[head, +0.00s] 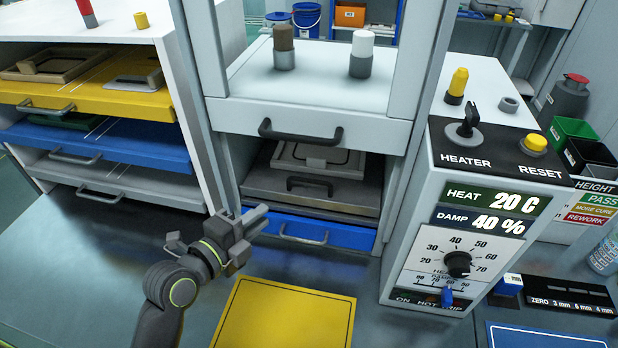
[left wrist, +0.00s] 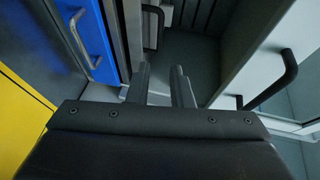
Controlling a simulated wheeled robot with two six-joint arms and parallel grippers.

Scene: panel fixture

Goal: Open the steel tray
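The grey steel-coloured tray (head: 318,205) sits in the middle bay, pushed in, with a dark bar handle (head: 310,186) on its front. That handle shows in the left wrist view (left wrist: 153,26), beyond my fingers and slightly left of them. My left gripper (head: 256,222) is in front of and left of the bay. In the left wrist view its two fingers (left wrist: 163,85) are apart with nothing between them, and the handle is clear of them. Another pale grey tray (head: 130,190) is at the bottom of the left rack. My right gripper is not in view.
A blue drawer (head: 345,236) lies below the grey tray; a white front (head: 375,133) with a dark handle (head: 300,131) is above it. The heater control box (head: 480,200) stands right. A yellow mat (head: 285,315) lies in front. The left rack holds a yellow tray (head: 150,103).

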